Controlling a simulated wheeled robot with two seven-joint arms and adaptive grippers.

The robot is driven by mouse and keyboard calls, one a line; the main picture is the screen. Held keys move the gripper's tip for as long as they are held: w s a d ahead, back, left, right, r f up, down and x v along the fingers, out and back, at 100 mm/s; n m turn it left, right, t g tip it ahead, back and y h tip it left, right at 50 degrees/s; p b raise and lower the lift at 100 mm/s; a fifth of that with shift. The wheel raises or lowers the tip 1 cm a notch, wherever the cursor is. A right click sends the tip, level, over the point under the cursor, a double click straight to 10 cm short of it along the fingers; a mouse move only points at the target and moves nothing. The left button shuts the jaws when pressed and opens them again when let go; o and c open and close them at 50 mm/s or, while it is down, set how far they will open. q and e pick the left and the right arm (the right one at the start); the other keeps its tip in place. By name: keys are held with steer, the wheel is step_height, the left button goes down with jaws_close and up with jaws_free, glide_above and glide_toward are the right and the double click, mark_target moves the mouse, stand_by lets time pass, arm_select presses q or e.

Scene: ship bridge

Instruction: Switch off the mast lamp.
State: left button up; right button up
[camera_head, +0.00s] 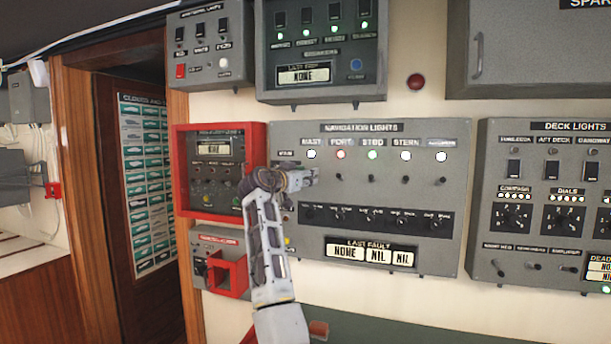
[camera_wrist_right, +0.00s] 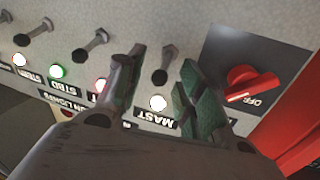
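The grey navigation lights panel (camera_head: 455,225) is on the wall ahead. Its MAST indicator lamp (camera_head: 312,154) glows white in the head view and also in the right wrist view (camera_wrist_right: 158,102). My right gripper (camera_head: 312,178) is at the panel just below that lamp and hides the mast switch in the head view. In the right wrist view, the mast toggle switch (camera_wrist_right: 163,62) shows between the two spread fingers of this gripper (camera_wrist_right: 157,78). I see a gap on each side of the toggle. My left gripper is not in view.
More toggles, such as the PORT switch (camera_head: 342,178), stand to the right with lit lamps. A red rotary knob (camera_wrist_right: 252,84) marked OFF is close beside the fingers. A red-framed panel (camera_head: 180,170) adjoins on the left, with a red bracket (camera_head: 232,275) below.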

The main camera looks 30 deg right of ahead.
jaws_close()
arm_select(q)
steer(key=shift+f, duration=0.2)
arm_select(e)
steer(key=shift+f, duration=0.1)
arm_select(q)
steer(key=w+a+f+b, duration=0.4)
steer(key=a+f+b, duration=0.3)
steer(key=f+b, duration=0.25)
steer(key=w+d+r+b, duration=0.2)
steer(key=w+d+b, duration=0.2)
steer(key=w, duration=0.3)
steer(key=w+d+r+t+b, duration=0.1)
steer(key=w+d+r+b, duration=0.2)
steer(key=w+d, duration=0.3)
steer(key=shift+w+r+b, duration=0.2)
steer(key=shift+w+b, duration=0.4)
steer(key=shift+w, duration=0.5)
arm_select(e)
steer(key=shift+w+d+f+m+t+h, duration=0.1)
steer(key=shift+f+m+t+h, duration=0.35)
steer(key=shift+h, duration=0.85)
steer(key=shift+s+a+f+m+t+h, duration=0.15)
steer(key=shift+f+m+h, duration=0.65)
steer(key=shift+h, duration=0.5)
steer(key=shift+w+d+f+m+t+h, duration=0.15)
steer(key=shift+f+m+t+h, duration=0.25)
steer(key=shift+f+h, duration=0.65)
steer(key=shift+r+h, duration=0.25)
steer(key=shift+r, duration=0.05)
